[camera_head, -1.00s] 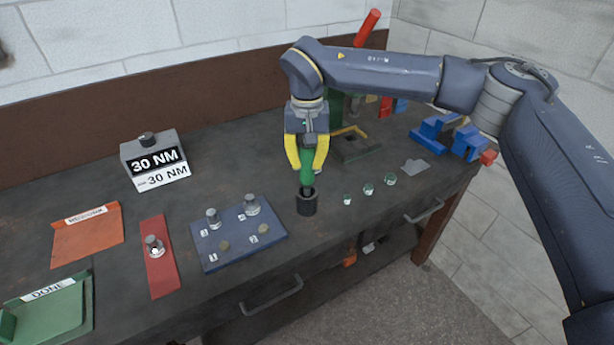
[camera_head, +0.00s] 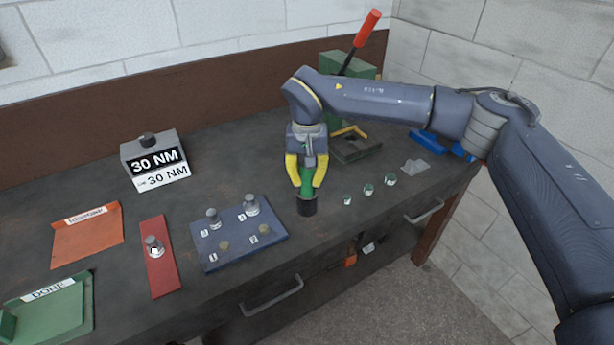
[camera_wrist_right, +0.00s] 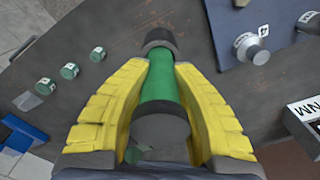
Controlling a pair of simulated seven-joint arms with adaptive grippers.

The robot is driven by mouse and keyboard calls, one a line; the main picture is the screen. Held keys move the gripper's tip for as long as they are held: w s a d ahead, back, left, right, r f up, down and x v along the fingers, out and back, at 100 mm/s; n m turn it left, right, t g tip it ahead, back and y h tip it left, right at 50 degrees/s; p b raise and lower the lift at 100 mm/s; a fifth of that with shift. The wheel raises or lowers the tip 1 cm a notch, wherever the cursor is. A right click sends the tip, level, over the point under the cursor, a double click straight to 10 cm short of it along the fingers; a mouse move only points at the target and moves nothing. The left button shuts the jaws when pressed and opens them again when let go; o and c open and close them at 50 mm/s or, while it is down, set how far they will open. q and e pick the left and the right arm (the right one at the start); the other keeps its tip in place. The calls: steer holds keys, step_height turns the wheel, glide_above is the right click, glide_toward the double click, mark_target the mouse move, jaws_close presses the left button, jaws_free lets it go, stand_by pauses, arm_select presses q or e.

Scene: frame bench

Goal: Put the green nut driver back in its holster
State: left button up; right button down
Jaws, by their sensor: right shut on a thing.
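The green nut driver (camera_head: 306,181) stands upright, its lower end inside the dark cylindrical holster (camera_head: 307,206) near the bench's front edge. My right gripper (camera_head: 306,184) is shut on the driver's green handle, with a yellow finger on each side. In the right wrist view the green handle (camera_wrist_right: 160,82) lies between the yellow fingers, and the dark holster (camera_wrist_right: 159,40) shows at its far end. How deep the driver sits is hidden by the holster wall. My left gripper is not in view.
A blue board (camera_head: 238,239) with numbered posts and a red strip (camera_head: 158,258) lie left of the holster. Several small green-topped pieces (camera_head: 368,189) stand to its right. A torque box (camera_head: 155,160), an orange tray (camera_head: 87,238) and a green tray (camera_head: 58,312) are farther left.

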steer(key=c, duration=1.3)
jaws_free()
steer(key=shift+f, duration=0.1)
step_height(320, 180, up, 12)
steer(key=shift+s+r, duration=0.1)
steer(key=shift+r, duration=0.05)
